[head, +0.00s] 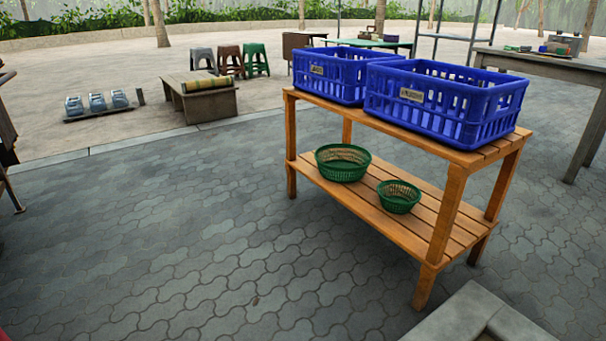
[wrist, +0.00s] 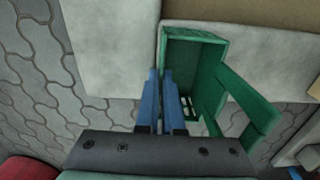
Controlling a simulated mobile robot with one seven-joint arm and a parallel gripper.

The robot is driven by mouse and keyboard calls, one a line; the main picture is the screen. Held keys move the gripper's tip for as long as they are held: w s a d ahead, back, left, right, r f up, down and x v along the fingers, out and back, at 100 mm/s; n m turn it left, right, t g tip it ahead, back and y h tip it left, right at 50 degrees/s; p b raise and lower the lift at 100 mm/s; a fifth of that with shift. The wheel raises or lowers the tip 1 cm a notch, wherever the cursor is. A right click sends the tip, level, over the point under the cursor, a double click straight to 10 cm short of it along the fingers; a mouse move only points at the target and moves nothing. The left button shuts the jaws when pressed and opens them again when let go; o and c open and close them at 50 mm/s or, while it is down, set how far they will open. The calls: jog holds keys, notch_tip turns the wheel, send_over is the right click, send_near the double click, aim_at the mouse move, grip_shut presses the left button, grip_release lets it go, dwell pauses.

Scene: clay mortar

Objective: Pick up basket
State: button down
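Two round green woven baskets stand on the lower slatted shelf of a wooden table (head: 456,200). The larger basket (head: 343,175) is at the left and the smaller basket (head: 398,203) is to its right, nearer the front; both look empty and upright.
Two blue crates (head: 440,122) (head: 318,84) stand on the table's top, above the shelf. The paved floor (head: 190,240) left of the table is clear. A pale block edge (head: 470,315) is at the bottom right. In the wrist view, a green open box-like object (wrist: 190,50) lies beyond my fingers.

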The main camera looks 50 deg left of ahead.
dwell(0.4)
notch_tip(320, 180, up, 10)
jog(key=p, duration=0.7)
dwell(0.4)
